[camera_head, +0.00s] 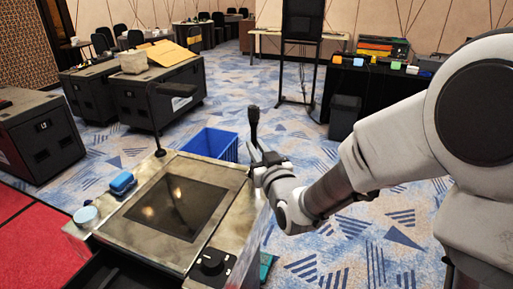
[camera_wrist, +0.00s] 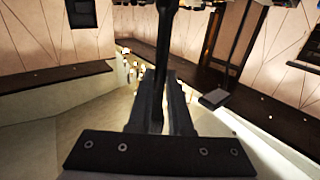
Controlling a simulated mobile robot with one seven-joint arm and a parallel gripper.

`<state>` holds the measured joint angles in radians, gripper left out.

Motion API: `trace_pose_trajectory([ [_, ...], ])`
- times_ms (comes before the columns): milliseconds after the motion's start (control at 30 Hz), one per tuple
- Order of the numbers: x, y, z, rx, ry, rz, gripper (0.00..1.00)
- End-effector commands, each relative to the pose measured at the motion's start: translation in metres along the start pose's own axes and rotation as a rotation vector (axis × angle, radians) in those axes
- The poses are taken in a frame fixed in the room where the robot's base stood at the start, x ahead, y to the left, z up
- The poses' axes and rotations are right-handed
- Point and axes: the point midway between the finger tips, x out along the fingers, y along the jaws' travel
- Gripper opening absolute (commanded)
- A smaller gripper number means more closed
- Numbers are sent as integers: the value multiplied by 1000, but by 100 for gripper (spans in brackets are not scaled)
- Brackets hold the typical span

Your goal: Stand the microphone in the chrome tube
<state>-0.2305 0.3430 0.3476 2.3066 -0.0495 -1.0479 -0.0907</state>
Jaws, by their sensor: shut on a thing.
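My gripper (camera_head: 256,160) is shut on a dark microphone (camera_head: 254,124), held roughly upright at the right edge of a metal-topped console (camera_head: 130,225). The microphone's head points up above the fingers; its lower end is hidden by the gripper. In the wrist view the microphone's dark shaft (camera_wrist: 162,45) runs between the two fingers (camera_wrist: 160,108). I cannot make out the chrome tube in either view.
The console has a dark inset screen (camera_head: 178,207), a blue block (camera_head: 123,183), a pale blue round thing (camera_head: 86,215), a black knob (camera_head: 212,262) and a thin black gooseneck (camera_head: 154,115). A blue crate (camera_head: 214,144) stands behind it. Open carpet lies to the right.

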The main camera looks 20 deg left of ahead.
Motion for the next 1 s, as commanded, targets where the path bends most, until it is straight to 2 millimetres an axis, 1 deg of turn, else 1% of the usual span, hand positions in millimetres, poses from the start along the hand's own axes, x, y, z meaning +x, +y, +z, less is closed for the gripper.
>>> trace_pose_trajectory([
  [433, 0, 0, 0, 0, 1, 0, 0],
  [1000, 0, 0, 14, 0, 2, 0, 0],
])
